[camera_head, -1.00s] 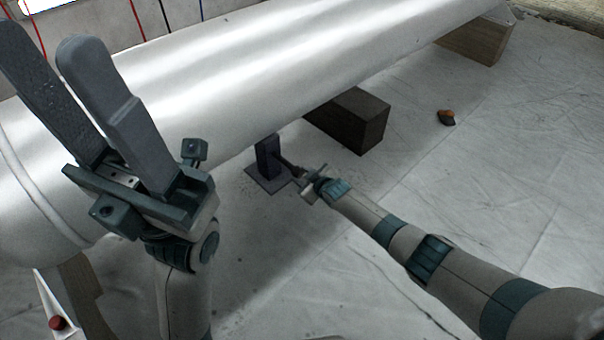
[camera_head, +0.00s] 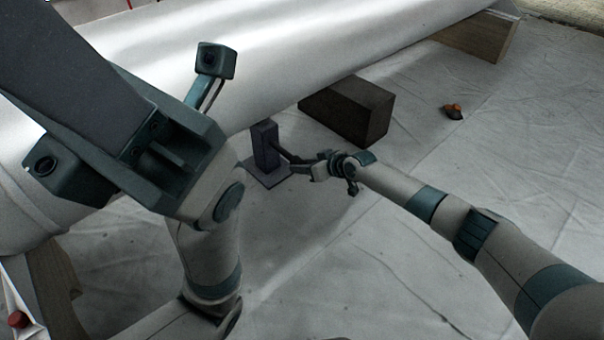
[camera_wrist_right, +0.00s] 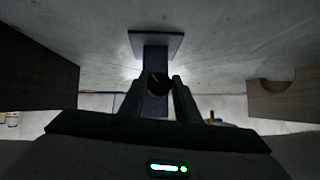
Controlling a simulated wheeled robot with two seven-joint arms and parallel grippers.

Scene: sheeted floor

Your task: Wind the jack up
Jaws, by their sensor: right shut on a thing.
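The jack (camera_head: 265,146) is a dark purple-grey post on a flat square base plate, upright on the sheeted floor beside the large pale cylinder (camera_head: 330,40). A dark crank (camera_head: 284,154) sticks out from its right side. My right gripper (camera_head: 308,167) is shut on the crank's outer end. In the right wrist view the jack's plate (camera_wrist_right: 155,42) shows at the top, and a dark round end (camera_wrist_right: 158,84) sits between the two fingers.
A dark wooden block (camera_head: 350,112) stands just right of the jack, under the cylinder. A lighter block (camera_head: 480,36) is farther back. A small orange and dark thing (camera_head: 454,112) lies on the floor. A wooden support (camera_head: 52,285) stands lower left. The right-hand floor is mostly clear.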

